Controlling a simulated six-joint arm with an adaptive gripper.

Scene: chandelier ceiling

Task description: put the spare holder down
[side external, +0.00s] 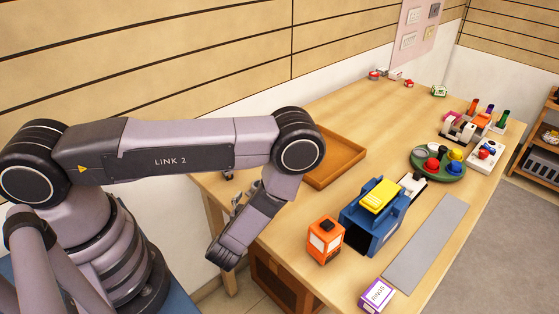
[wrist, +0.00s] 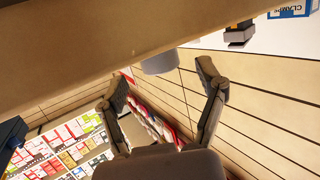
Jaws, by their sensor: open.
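In the wrist view my gripper (wrist: 161,70) is open, its two fingers spread wide with nothing held between them. A grey cylindrical piece (wrist: 160,62) shows at the wooden edge beyond the fingertips, apart from them. I cannot tell whether it is the spare holder; nothing in either view is clearly marked as that.
A shallow brown tray (side external: 335,158) lies close to my arm. An orange box-like unit (side external: 325,240), a blue machine with a yellow top (side external: 375,215) and a purple-and-white box (side external: 376,295) stand nearby. A flat grey strip (side external: 428,243) is bare. A green round tray (side external: 437,165) holds coloured pieces.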

